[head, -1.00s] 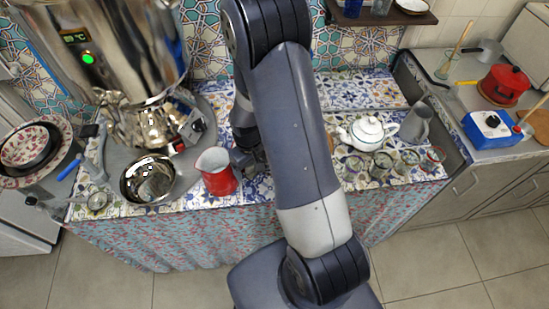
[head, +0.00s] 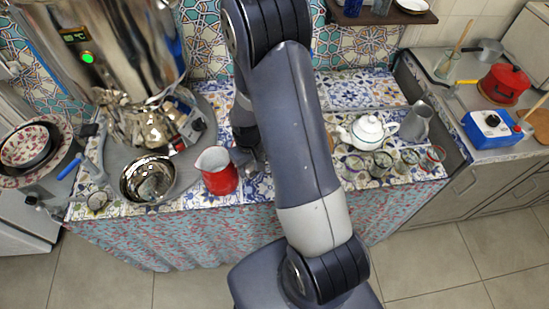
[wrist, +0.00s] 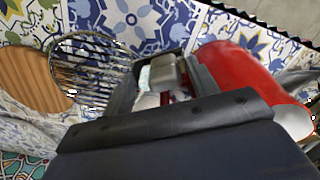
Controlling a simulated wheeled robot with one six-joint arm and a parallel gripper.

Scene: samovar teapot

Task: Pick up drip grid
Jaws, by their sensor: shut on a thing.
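The drip grid (wrist: 92,68) is a round rack of thin metal wires, seen in the wrist view left of centre, just beside my jaws. My gripper (wrist: 165,77) is shut, with a small pale metallic piece between its fingers at the rack's right edge. The join between that piece and the wires is partly hidden by the fingers. In the head view my gripper (head: 254,163) is low over the tiled counter, mostly behind my arm, just right of the red jug. The drip grid is hidden behind my arm there.
The red jug (head: 218,172) stands close to my gripper; it also fills the right of the wrist view (wrist: 240,80). A round wooden board (wrist: 35,78) lies beyond the grid. A steel bowl (head: 148,180) is at left, a white teapot (head: 367,132) and several glasses at right.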

